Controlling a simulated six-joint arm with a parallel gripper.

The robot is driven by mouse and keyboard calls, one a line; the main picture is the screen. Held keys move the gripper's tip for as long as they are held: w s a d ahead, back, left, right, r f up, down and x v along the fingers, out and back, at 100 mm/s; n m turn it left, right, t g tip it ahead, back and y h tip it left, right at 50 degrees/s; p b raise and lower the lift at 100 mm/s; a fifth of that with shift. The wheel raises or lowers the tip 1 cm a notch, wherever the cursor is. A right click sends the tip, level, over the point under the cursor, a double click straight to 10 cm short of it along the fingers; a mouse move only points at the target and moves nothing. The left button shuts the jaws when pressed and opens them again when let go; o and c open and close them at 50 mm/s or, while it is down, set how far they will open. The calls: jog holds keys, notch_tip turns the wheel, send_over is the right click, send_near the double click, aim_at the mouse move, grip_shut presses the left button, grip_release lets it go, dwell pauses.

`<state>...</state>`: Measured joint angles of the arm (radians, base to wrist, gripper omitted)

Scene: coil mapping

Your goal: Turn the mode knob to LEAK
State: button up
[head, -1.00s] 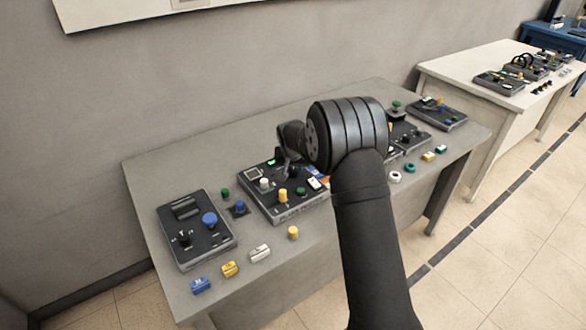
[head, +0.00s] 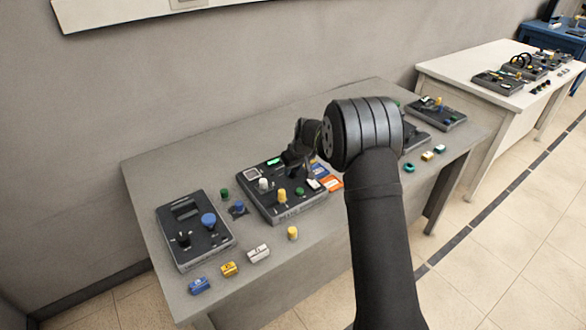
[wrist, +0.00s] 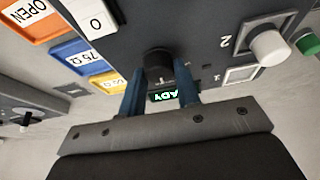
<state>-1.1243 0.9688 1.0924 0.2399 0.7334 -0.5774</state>
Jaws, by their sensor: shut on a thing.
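The tester box (head: 262,208) is the dark panel in the middle of the grey table. My gripper (head: 291,154) is over its back edge, beside the lit green display (head: 274,161). In the wrist view, the two blue fingers of my gripper (wrist: 161,80) are shut on a black knob (wrist: 157,66), one on each side. The green display (wrist: 163,95) shows between the fingers, its text partly hidden. The knob's pointer and the LEAK mark cannot be made out.
A white knob (wrist: 268,46) stands on the panel, right of the fingers in the wrist view. Orange OPEN (wrist: 28,18), blue (wrist: 78,56) and yellow (wrist: 104,83) blocks lie to the left. Another dark device (head: 196,230) and loose plugs occupy the table's left part.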

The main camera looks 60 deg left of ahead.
dwell(0.5)
jog(key=o, duration=1)
jog(key=v, duration=1.7)
jog(key=shift+d+r, duration=0.15)
jog(key=x, duration=1.7)
